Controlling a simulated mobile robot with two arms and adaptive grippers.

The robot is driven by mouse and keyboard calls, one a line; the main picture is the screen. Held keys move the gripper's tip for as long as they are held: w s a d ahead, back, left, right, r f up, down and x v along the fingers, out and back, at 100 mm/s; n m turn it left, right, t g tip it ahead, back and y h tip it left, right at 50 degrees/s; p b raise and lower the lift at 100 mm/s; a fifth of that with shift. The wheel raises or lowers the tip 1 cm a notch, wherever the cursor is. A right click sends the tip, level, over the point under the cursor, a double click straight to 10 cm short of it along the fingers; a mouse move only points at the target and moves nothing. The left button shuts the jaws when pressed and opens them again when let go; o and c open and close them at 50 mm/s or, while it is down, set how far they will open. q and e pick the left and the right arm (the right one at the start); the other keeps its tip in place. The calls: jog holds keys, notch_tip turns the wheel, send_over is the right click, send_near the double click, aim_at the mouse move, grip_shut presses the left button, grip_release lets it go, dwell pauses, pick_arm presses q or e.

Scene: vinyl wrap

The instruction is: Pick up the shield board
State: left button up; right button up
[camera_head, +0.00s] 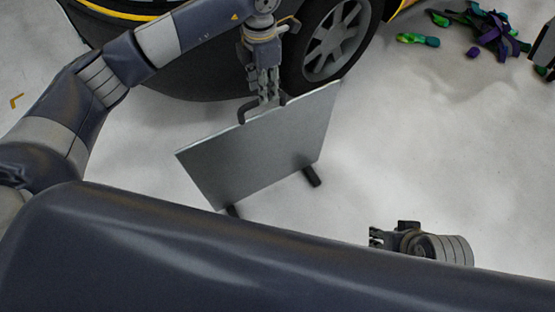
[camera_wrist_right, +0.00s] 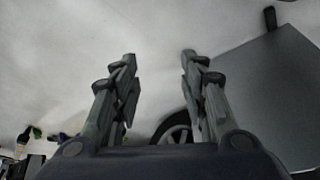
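The shield board (camera_head: 262,150) is a flat grey panel in the middle of the head view, with dark feet at its lower edge and a dark handle on its upper edge. My left gripper (camera_head: 267,100) is at that handle, its fingers close together and apparently shut on it. I cannot tell whether the feet touch the floor. My right gripper (camera_head: 374,238) is to the right of the board, partly hidden by my arm. In the right wrist view its fingers (camera_wrist_right: 158,75) are wide apart and empty, and the board (camera_wrist_right: 270,95) shows at the right.
A car wheel (camera_head: 330,45) stands just behind the board, with the car body above. Green and purple scraps (camera_head: 485,30) lie on the floor at the top right. The pale floor (camera_head: 430,140) right of the board is clear.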

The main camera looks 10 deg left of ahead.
aim_at(263, 113)
pick_arm(q)
jog(key=shift+w+d+f, duration=0.15)
jog(key=shift+w+f, duration=0.05)
notch_tip(263, 113, down, 4)
jog(key=shift+s+f+b, duration=0.15)
jog(key=shift+f+b, duration=0.05)
jog(key=shift+b, duration=0.3)
jog(key=shift+f, duration=0.25)
jog(key=f, duration=0.1)
jog(key=s+f+b, duration=0.1)
jog(key=f, duration=0.2)
jog(key=shift+s+a+f, duration=0.2)
jog(key=shift+a+f, duration=0.1)
jog(key=shift+f, duration=0.4)
grip_shut()
pick_arm(e)
jog(key=w+a+r+t, duration=0.1)
jog(key=w+t, duration=0.1)
jog(key=w, duration=0.3)
jog(key=w+a+r+t+y, duration=0.1)
jog(key=w+a+r+t, duration=0.1)
jog(key=w, duration=0.3)
jog(key=shift+r+t, duration=0.15)
jog(key=shift+t, duration=0.35)
pick_arm(q)
jog(key=shift+w+r, duration=0.1)
jog(key=shift+r, duration=0.05)
